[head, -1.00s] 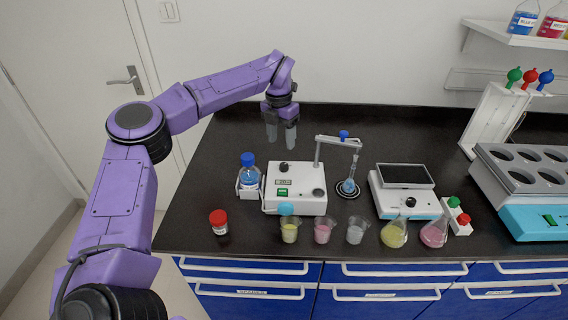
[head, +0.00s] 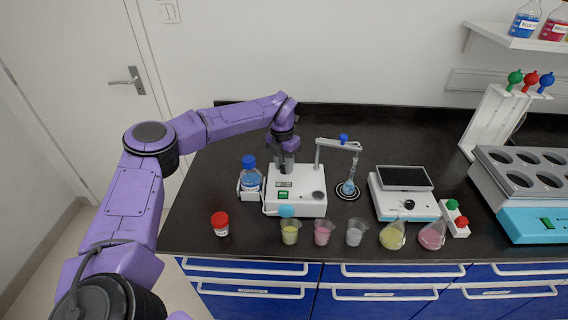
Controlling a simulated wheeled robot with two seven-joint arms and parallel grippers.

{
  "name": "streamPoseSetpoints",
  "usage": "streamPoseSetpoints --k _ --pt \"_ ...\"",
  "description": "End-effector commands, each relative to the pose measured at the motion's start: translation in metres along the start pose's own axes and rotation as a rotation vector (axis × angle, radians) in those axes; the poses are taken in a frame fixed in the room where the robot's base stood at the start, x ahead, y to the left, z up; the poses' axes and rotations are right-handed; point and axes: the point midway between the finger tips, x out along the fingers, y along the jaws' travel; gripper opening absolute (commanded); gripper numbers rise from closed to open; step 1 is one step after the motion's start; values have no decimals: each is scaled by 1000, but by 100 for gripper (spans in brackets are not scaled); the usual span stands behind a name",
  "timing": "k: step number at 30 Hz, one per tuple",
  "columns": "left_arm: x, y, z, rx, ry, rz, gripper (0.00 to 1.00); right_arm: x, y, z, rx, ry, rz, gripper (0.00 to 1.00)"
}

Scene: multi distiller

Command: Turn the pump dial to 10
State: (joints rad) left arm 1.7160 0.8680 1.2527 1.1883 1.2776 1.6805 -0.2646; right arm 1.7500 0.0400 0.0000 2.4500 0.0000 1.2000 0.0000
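The pump is a white box (head: 304,207) with a small display, a green switch (head: 283,195) and a dark round knob (head: 318,195) at its front right. A black dial at its back left, seen earlier, is now hidden behind my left gripper (head: 285,172). My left gripper points down with its fingertips at that dial's place. I cannot tell whether the fingers are closed on the dial or only beside it. My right gripper is not in view.
A blue-capped bottle (head: 250,179) stands close left of the pump, and a stand with a flask (head: 347,188) is at its right. Several beakers and flasks line the front. A scale (head: 403,203) is further right. The counter's back left is clear.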

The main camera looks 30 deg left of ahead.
Motion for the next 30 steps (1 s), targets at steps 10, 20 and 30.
streamPoseSetpoints --k 10,20,30 --pt "2 1 0 -67 -5 0 0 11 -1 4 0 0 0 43" --pt "4 0 0 -308 -20 -2 0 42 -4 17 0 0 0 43" --pt "3 0 0 -580 -33 -1 0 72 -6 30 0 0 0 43"
